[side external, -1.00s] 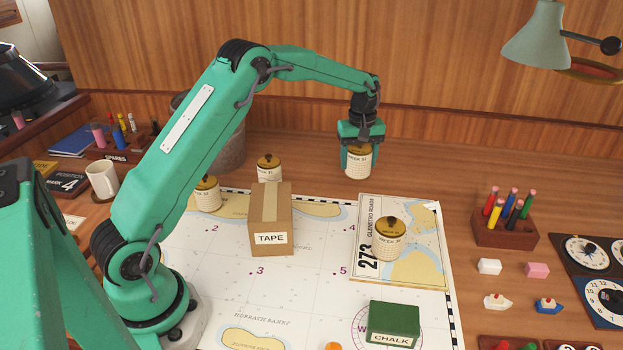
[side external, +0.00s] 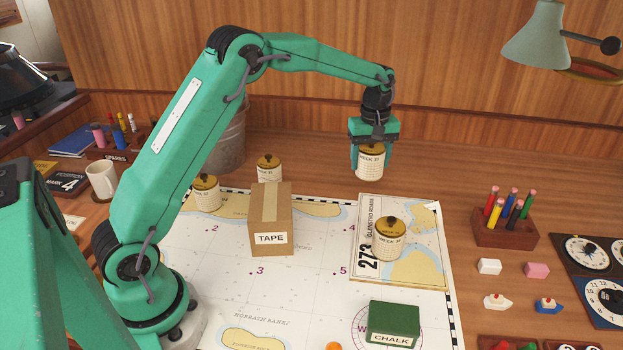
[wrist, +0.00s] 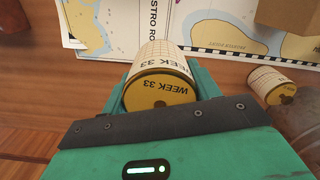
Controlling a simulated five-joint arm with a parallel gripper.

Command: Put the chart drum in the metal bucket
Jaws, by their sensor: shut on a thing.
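A chart drum (side external: 371,162) with a brass top and a gridded paper side is held in my gripper (side external: 372,150), raised at the back of the table, behind the small chart. In the wrist view the same drum (wrist: 159,62) is between the jaws, its top reading WEEK 33 (wrist: 158,92). My gripper (wrist: 160,85) is shut on it. The metal bucket (side external: 229,140) stands at the back left, partly hidden by my arm. Other similar drums stand on the table: one on the small chart (side external: 388,240), one behind the tape box (side external: 268,168), one left of it (side external: 206,192).
A cardboard TAPE box (side external: 271,220) stands on the large chart (side external: 310,300). A green CHALK box (side external: 393,323) is at the front. A pencil block (side external: 505,225) stands at right, and a lamp (side external: 535,35) hangs above. The back wall (side external: 420,60) is close behind.

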